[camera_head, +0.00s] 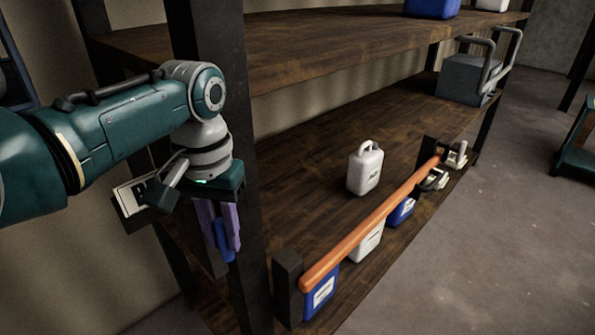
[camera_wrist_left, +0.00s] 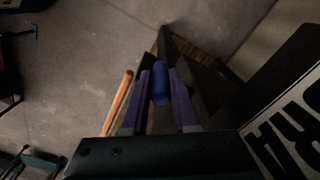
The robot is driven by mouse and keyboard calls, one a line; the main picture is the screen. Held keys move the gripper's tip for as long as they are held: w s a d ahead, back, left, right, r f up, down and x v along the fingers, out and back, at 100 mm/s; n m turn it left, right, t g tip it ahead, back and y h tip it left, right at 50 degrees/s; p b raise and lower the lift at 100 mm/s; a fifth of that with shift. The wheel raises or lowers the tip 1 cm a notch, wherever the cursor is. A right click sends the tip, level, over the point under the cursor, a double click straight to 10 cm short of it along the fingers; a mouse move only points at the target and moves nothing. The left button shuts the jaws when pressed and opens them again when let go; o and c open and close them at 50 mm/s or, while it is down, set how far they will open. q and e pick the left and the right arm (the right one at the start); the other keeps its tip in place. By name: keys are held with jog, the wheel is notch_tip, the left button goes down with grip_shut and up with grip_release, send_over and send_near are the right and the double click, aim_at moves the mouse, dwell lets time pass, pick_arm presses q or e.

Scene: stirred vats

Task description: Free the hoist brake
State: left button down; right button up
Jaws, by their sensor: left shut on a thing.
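A blue rounded grip (camera_head: 223,245), probably of the brake lever, hangs by the dark shelf post in the head view. It also shows in the left wrist view (camera_wrist_left: 160,82), between the fingers. My left gripper (camera_head: 217,228), with purple fingers, points down and is shut on this blue grip. The fingers also flank it in the left wrist view (camera_wrist_left: 161,100). What the grip is fixed to is mostly hidden by my gripper and the post. A white plate with black letters (camera_wrist_left: 285,125) is beside the gripper, its text only partly in view. My right gripper is not in view.
A dark post (camera_head: 205,55) stands close behind my left wrist. An orange bar (camera_head: 370,226) runs along the lower shelf's front. A white jug (camera_head: 365,170) and blue and white containers stand on that shelf. A grey box with handles (camera_head: 465,80) is farther back.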

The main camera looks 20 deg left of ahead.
aim_at(220, 249)
pick_arm(q)
jog(key=shift+s+a+r+t+h+p, duration=0.1)
jog(key=shift+s+t+h+p, duration=0.1)
jog(key=shift+t+p, duration=0.55)
jog(key=shift+s+a+r+t+h+p, duration=0.1)
jog(key=shift+t+h+p, duration=0.2)
jog(key=shift+p, duration=0.8)
jog(key=shift+t+p, duration=0.4)
jog(key=shift+t, duration=0.05)
jog(key=t, duration=0.1)
jog(key=f+t+h, duration=0.1)
jog(key=shift+s+t, duration=0.2)
jog(key=shift+t, duration=0.1)
jog(key=t+h+b, duration=0.1)
jog(key=t+b, duration=0.2)
jog(key=b, duration=0.7)
jog(key=f+t+h+b, duration=0.1)
jog(key=t+b, duration=0.3)
jog(key=b, duration=0.7)
jog(key=f+t+h+b, duration=0.1)
jog(key=t+h+b, duration=0.1)
jog(key=b, duration=0.9)
jog(key=shift+s+a+t+h, duration=0.15)
jog(key=shift+s+t+h, duration=0.2)
jog(key=shift+t, duration=0.45)
jog(key=shift+r+t+h+b, duration=0.25)
jog(key=shift+t+b, duration=0.05)
jog(key=shift+b, duration=0.45)
jog(key=shift+w, duration=0.1)
